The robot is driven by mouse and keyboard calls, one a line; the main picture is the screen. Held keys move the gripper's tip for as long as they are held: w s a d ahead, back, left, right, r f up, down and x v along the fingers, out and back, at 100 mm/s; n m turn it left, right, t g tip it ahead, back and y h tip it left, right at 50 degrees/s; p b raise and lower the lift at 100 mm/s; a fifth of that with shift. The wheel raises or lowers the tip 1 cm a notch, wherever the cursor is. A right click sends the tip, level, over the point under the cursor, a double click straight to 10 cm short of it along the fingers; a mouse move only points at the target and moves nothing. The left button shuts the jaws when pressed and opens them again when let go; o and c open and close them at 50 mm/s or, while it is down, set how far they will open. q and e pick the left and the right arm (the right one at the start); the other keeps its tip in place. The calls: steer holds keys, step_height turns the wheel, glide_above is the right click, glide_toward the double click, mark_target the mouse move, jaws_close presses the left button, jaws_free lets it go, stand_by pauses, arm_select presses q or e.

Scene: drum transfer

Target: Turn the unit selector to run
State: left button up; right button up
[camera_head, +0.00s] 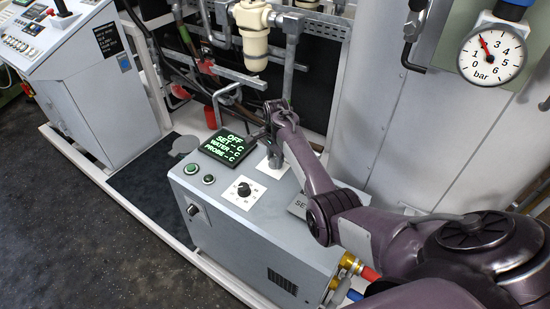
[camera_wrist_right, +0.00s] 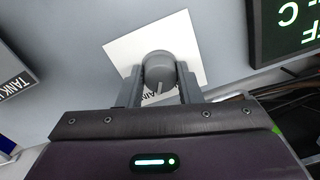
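A round grey knob (camera_wrist_right: 158,68) with a pale pointer mark sits on a white plate (camera_wrist_right: 186,35) in the right wrist view. The plate's dark lettering is partly covered and I cannot read it whole. My right gripper (camera_wrist_right: 160,76) has one finger on each side of the knob, with narrow gaps showing, so it looks open around it. In the head view my right gripper (camera_head: 274,150) is over the top of the grey unit (camera_head: 222,196) and hides most of that knob. The unit's display (camera_head: 229,147) reads OFF in green. My left gripper is out of view.
Pipes and a cream filter housing (camera_head: 252,35) stand behind. A large grey tank (camera_head: 375,110) stands close behind my right arm.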

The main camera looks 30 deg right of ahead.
steer(key=shift+c, duration=0.9)
steer(key=shift+r+n, duration=0.1)
steer(key=shift+n, duration=0.3)
steer(key=shift+n+p, duration=0.8)
steer(key=shift+n, duration=0.1)
steer(key=n+p, duration=0.1)
steer(key=n, duration=0.1)
steer(key=shift+n, duration=0.4)
steer(key=n+p, duration=0.1)
steer(key=n, duration=0.2)
steer(key=shift+w, duration=0.1)
steer(key=shift+d+n, duration=0.1)
steer(key=shift+n, duration=1.7)
